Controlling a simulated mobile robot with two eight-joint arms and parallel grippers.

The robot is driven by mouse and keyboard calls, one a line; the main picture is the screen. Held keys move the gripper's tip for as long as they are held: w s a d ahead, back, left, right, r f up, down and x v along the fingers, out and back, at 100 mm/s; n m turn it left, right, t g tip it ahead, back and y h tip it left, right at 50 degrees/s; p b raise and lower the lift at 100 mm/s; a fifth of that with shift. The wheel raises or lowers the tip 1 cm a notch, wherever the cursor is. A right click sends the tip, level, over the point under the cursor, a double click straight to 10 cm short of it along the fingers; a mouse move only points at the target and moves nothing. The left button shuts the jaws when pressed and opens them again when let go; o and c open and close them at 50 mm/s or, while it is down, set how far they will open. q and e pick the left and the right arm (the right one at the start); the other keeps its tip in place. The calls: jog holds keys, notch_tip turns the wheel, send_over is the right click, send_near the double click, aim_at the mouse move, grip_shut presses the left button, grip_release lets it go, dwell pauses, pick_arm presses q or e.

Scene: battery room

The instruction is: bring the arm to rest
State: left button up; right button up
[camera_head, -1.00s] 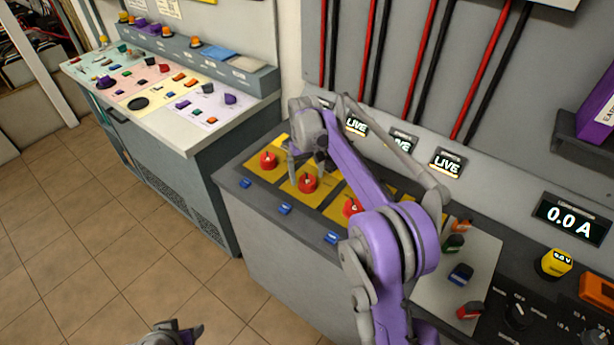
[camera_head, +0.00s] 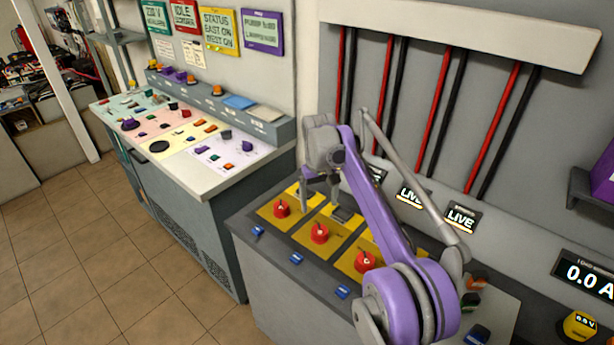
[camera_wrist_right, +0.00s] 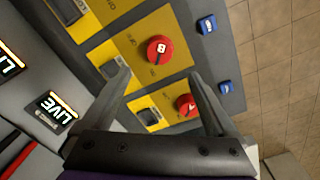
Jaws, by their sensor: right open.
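My right arm is purple and grey and reaches over the console with the yellow plates. In the head view its gripper (camera_head: 319,192) hangs fingers down above the back of the plates, open and empty. In the right wrist view the two fingers of the gripper (camera_wrist_right: 160,95) are spread wide, with nothing between them but the panel behind. Red knobs sit on the yellow plates: a left one (camera_head: 281,208), a middle one (camera_head: 319,233) and a right one (camera_head: 365,262). The fingers look apart from the knobs. My left gripper is out of view.
Blue switches (camera_head: 297,258) line the console's front edge. LIVE displays (camera_head: 461,219) and red and black cables (camera_head: 443,85) are on the wall behind. A second control desk (camera_head: 215,178) stands left. The tiled floor (camera_head: 120,260) in front is clear.

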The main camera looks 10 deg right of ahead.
jog(key=s+r+t, duration=0.2)
jog(key=s+t, duration=0.1)
jog(key=s, duration=1.5)
jog(key=s+f+t, duration=0.1)
jog(key=s+f, duration=0.4)
jog(key=s, duration=0.3)
jog(key=s+f+m+t, duration=0.1)
jog(key=s+f, duration=0.4)
jog(key=s, duration=0.4)
jog(key=shift+s+d+f, duration=0.25)
jog(key=shift+s+d, duration=0.05)
jog(key=shift+d, duration=0.15)
